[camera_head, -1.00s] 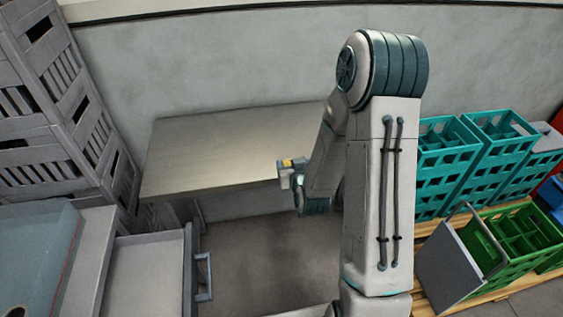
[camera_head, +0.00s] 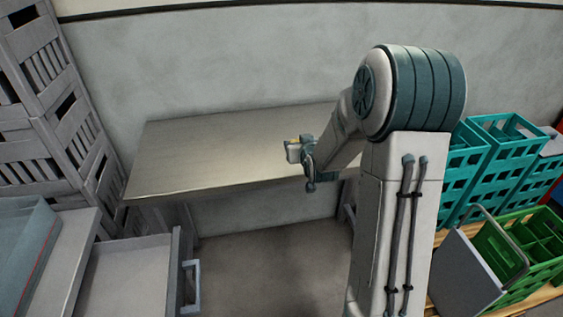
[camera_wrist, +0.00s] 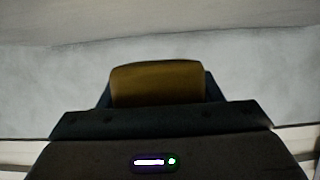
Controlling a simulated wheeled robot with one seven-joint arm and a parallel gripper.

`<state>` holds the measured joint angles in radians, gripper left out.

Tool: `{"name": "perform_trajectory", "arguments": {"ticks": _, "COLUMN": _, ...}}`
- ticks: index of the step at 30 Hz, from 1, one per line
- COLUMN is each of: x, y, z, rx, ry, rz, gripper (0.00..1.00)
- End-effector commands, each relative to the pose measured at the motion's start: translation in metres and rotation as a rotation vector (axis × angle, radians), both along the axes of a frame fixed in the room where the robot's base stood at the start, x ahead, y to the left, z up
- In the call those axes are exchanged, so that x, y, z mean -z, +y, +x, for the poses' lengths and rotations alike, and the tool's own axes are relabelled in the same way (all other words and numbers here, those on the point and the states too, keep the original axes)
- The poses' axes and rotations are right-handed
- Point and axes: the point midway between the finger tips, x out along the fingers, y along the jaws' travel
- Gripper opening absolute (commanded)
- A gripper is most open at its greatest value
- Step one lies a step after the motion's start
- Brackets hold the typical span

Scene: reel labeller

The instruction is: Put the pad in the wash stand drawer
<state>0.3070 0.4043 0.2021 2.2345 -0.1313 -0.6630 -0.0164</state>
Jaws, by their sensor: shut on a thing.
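My gripper (camera_head: 292,149) is shut on the pad, a small yellow-brown block (camera_wrist: 157,84) that fills the space between the fingers in the wrist view. The gripper is in front of the metal table, pointing left. An open drawer (camera_head: 128,262) with a grey handle (camera_head: 191,287) is at the lower left, below and to the left of my gripper. Its visible floor looks empty. The cabinet body around it is partly cut off by the frame.
A bare metal table (camera_head: 220,150) stands against the wall. Grey crates (camera_head: 45,130) are stacked at the left, near a bluish translucent box (camera_head: 22,255). Teal crates (camera_head: 463,165) and a green crate (camera_head: 520,245) stand at the right. The floor (camera_head: 265,265) right of the drawer is clear.

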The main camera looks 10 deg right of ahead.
Motion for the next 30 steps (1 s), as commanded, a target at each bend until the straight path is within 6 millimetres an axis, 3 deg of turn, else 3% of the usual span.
{"name": "perform_trajectory", "arguments": {"ticks": 4, "x": 0.019, "y": 0.030, "z": 0.016, "rx": -0.005, "ry": 0.003, "rz": 0.002, "gripper": 0.33}}
{"name": "perform_trajectory", "arguments": {"ticks": 10, "x": 0.033, "y": 0.049, "z": 0.028, "rx": -0.001, "ry": 0.001, "rz": -0.001, "gripper": 0.33}}
{"name": "perform_trajectory", "arguments": {"ticks": 23, "x": 0.072, "y": 0.051, "z": 0.028, "rx": 0.001, "ry": 0.002, "rz": 0.000, "gripper": 0.33}}
{"name": "perform_trajectory", "arguments": {"ticks": 30, "x": 0.075, "y": 0.051, "z": 0.029, "rx": 0.001, "ry": -0.002, "rz": 0.000, "gripper": 0.33}}
